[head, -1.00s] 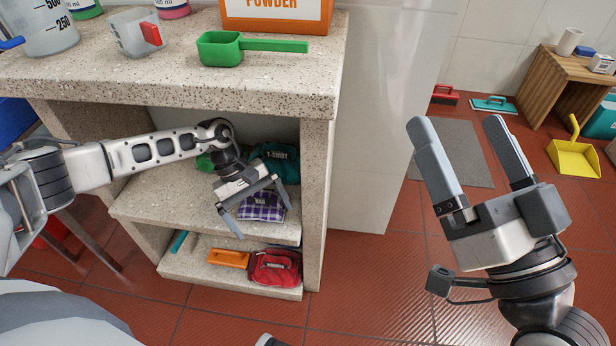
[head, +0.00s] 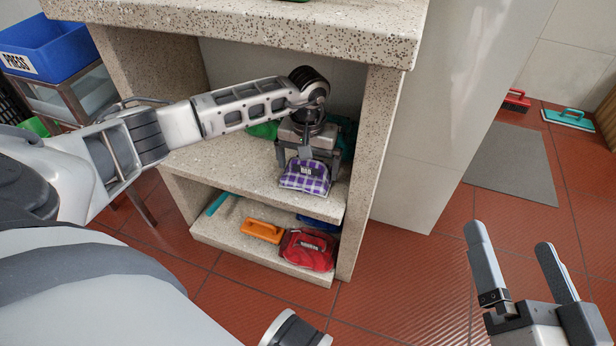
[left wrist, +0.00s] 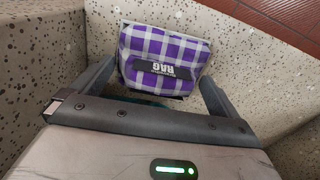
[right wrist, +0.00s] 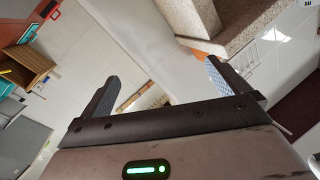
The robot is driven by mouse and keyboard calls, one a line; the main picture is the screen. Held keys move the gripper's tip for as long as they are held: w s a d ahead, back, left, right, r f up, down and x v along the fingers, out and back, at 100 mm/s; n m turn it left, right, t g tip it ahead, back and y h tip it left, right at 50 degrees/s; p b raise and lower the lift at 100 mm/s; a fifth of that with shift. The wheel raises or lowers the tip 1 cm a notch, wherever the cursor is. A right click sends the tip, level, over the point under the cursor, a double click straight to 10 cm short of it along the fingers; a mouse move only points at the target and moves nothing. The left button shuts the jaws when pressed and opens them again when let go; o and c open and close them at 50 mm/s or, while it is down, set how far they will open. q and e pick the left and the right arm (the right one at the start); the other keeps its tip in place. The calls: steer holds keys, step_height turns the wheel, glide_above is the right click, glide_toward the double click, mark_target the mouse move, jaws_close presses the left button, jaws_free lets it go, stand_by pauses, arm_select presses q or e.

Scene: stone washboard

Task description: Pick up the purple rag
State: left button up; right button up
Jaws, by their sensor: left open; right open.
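The purple and white checked rag (head: 306,178) lies folded on the middle shelf of the stone unit, near its front edge. It carries a dark label reading RAG. My left gripper (head: 307,170) is over the rag, pointing down. In the left wrist view the rag (left wrist: 163,52) sits between the two open fingers of my left gripper (left wrist: 157,85), one on each side; I cannot tell if they touch it. My right gripper (head: 515,258) is open and empty, out over the red floor at the right.
The stone top (head: 330,30) overhangs the shelf. Green and teal cloths (head: 262,130) lie behind the rag. The lower shelf holds an orange brush (head: 262,230) and a red cloth (head: 308,250). A grey mat (head: 515,165) lies on the floor at right.

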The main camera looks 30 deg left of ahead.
arm_select(q)
steer(key=shift+f, duration=0.35)
steer(key=c, duration=0.7)
steer(key=shift+o, duration=0.2)
arm_select(e)
steer(key=shift+w+r, duration=0.15)
steer(key=shift+r, duration=0.15)
arm_select(q)
steer(key=shift+r, duration=0.1)
